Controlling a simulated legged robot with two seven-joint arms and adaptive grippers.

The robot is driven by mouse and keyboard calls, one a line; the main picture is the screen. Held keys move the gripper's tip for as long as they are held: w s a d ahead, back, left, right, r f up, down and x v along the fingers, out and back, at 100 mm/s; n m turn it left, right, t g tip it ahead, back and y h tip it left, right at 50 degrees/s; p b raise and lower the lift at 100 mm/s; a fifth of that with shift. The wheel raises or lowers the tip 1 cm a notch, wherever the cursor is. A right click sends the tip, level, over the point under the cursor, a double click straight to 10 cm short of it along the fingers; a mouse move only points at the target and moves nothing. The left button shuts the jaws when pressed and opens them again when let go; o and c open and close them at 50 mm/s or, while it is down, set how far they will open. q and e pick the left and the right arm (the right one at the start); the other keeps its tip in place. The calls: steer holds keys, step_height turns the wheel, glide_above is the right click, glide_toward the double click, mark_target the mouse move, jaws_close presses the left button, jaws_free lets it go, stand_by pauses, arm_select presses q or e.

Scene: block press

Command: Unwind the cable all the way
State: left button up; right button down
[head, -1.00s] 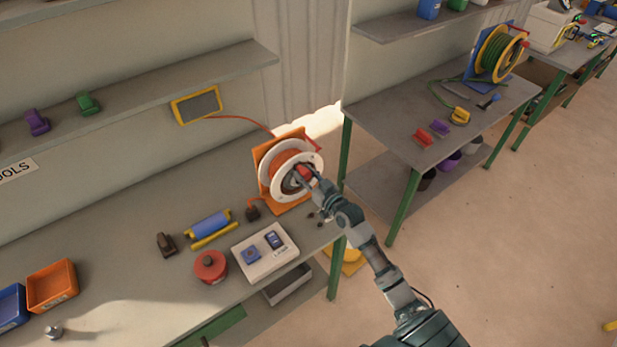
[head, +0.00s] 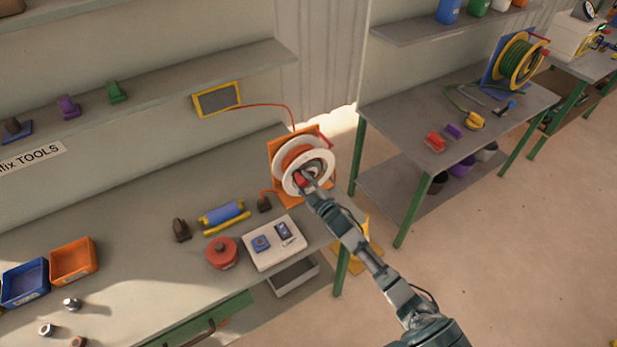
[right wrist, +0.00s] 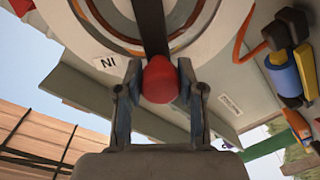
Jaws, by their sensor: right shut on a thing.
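The cable reel (head: 297,157) has white flanges and an orange stand, and it stands at the back right corner of the near bench. Orange cable is wound on it. A run of orange cable (head: 268,107) goes from the reel up to a yellow-framed panel (head: 217,99) on the wall. My right gripper (head: 308,180) is at the front of the reel. In the right wrist view its two fingers are shut on the red crank knob (right wrist: 160,80), with a dark crank arm (right wrist: 151,25) above it. My left gripper is not in view.
On the near bench (head: 150,235) stand a white switch box (head: 274,243), a red round container (head: 221,253), a blue roller (head: 221,213) and blue and orange bins (head: 73,261). A second bench (head: 400,150) at right holds a green cable reel (head: 520,60).

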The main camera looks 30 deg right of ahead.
mark_target(292, 180)
steer(key=shift+s+a+f+n, duration=0.1)
steer(key=shift+a+f+n, duration=0.25)
steer(key=shift+f+n, duration=0.55)
steer(key=shift+a+f+n, duration=0.35)
steer(key=shift+f+n, duration=0.2)
steer(key=shift+n, duration=0.55)
steer(key=c, duration=0.8)
jaws_free()
steer(key=shift+f, duration=0.1)
steer(key=shift+o, duration=0.5)
steer(key=shift+w, duration=0.2)
steer(key=s+d, duration=0.1)
steer(key=s, duration=1.1)
steer(key=shift+r, duration=0.25)
